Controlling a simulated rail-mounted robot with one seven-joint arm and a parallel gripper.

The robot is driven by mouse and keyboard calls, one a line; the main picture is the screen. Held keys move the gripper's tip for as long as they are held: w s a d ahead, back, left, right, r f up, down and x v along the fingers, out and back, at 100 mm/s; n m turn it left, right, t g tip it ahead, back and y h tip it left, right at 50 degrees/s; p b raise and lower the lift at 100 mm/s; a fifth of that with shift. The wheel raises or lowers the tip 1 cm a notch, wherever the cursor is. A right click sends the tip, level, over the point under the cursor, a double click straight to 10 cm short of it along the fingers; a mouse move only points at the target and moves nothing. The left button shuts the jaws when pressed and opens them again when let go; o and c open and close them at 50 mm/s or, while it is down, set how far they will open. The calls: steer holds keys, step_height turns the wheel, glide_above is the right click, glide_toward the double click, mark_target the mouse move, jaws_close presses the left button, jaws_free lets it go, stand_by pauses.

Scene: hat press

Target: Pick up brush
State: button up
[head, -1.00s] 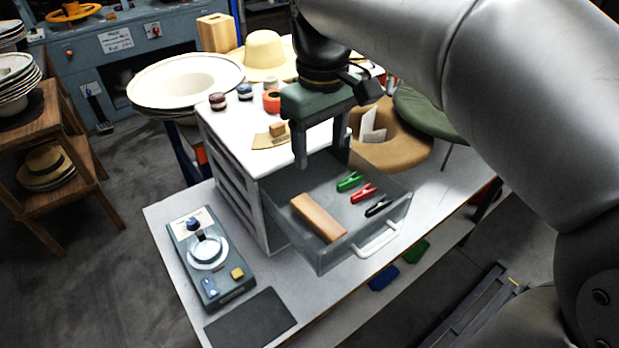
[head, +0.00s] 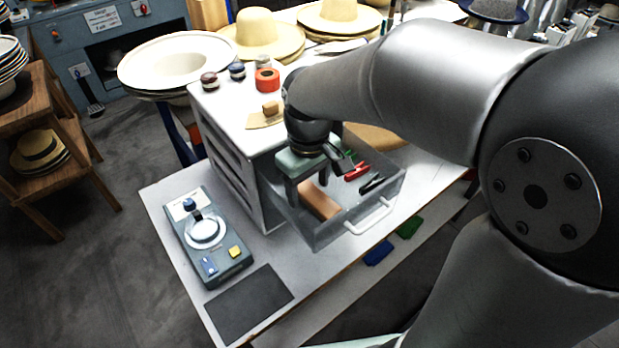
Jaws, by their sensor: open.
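A long brown wooden block, which looks like the brush (head: 322,205), lies in the open grey drawer (head: 318,240), towards its left side. Its bristles cannot be seen. My gripper (head: 312,190) points down into the drawer over the far end of the brush. It is open; one finger shows just left of the brush and the other is mostly hidden. I cannot tell whether the fingers touch the brush.
Red (head: 357,172) and black (head: 372,184) clips lie in the drawer, right of the brush; a green one is partly hidden by my gripper. The drawer's walls and handle (head: 372,219) surround this space. A grey-blue device (head: 212,240) stands on the table at left.

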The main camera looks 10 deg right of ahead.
mark_target(309, 190)
steer(key=shift+f, duration=0.85)
steer(key=c, duration=1.1)
steer(key=shift+r, duration=0.1)
step_height(309, 190, up, 10)
steer(key=o, duration=0.3)
steer(key=shift+c, duration=0.8)
